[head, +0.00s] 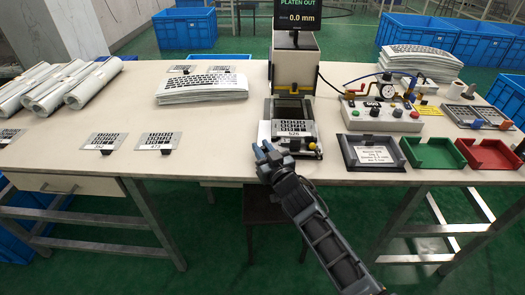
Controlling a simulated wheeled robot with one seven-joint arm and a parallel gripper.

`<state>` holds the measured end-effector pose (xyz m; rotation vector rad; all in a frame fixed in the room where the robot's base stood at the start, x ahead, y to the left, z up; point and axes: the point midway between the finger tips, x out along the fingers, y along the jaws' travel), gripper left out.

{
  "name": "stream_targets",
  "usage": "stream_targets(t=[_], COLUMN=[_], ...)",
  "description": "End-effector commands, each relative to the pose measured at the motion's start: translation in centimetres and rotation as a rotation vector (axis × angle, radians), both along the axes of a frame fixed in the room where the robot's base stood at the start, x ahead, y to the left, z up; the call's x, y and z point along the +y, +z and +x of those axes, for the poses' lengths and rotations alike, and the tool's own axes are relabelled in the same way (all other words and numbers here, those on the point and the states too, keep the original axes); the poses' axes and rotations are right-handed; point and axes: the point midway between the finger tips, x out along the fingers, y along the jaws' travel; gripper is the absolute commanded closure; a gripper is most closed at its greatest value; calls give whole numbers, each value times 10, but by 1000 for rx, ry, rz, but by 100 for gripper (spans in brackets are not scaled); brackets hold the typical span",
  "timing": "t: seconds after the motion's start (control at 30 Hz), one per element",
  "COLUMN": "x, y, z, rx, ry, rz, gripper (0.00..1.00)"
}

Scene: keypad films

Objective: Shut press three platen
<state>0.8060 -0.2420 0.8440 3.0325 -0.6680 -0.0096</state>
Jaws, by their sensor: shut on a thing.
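The press (295,68) stands at the middle of the table, with a dark display (297,12) above it reading "PLATEN OUT" and 0.0 mm. Its platen (264,132) is out toward me at the front. A keypad film marked 526 (294,133) lies on it, with a small black tab at its front edge. A yellow knob (312,146) is at the right front corner. My gripper (264,151), with blue fingertips, is at the platen's left front corner and is shut on its front edge; the exact grip point is partly hidden by the fingers.
Right of the press are a control box with gauge (382,115), a dark labelled tray (372,152), a green tray (432,153) and a red tray (488,154). Left are loose films (104,142), stacked films (202,87) and rolls (75,85).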

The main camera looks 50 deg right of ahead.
Motion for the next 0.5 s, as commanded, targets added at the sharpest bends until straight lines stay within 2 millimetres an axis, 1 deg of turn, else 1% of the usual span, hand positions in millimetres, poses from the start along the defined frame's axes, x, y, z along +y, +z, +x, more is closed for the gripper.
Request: stream_targets(t=[0.03, 0.2, 0.5], x=[-7, -18, -20], y=[4, 1, 0], z=[5, 13, 14], rx=[4, 3, 1], ry=[-3, -4, -4], rz=[1, 5, 4], gripper=[100, 100, 100])
